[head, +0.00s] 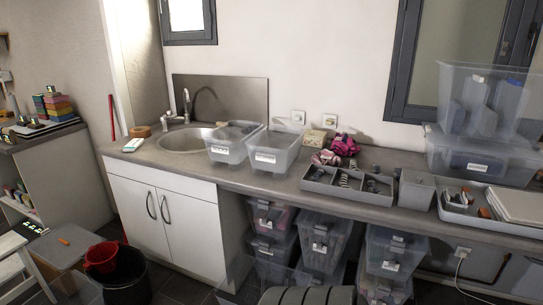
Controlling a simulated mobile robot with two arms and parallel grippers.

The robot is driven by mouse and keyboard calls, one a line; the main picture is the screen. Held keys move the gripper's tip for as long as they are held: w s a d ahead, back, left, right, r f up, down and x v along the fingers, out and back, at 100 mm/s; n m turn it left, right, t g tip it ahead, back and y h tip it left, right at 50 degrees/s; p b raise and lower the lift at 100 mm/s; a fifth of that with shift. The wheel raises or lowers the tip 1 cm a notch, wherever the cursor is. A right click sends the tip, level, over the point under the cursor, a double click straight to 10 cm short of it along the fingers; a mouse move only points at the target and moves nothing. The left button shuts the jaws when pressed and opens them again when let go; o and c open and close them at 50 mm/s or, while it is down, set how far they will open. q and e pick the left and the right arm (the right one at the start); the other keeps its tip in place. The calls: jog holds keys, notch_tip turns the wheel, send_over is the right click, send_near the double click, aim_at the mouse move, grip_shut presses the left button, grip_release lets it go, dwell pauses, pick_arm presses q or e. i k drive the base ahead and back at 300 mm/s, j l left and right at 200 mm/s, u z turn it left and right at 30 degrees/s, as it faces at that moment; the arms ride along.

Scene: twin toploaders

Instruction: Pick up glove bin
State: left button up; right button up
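Two clear plastic bins with white labels stand side by side on the counter, just right of the sink: a left one (226,150) and a right one (281,158). The labels are too small to read, so I cannot tell which bin is the glove bin. Pink and dark bundles (345,145), possibly gloves, lie on the counter to the right of the bins. Neither of my grippers is in view.
The grey counter (240,177) runs along the wall. A divided grey tray (322,189) sits right of the bins, and larger clear bins (478,155) are stacked at the far right. More labelled bins (325,240) stand below. Black and red buckets (126,277) stand at lower left.

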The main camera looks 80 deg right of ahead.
aim_at(277, 152)
jog(key=i+l+z, duration=0.1)
jog(key=i+z, duration=0.7)
jog(key=i+j+z, duration=0.1)
jog(key=z, duration=0.25)
jog(key=i+j+z, duration=0.25)
jog(key=i+z, duration=0.15)
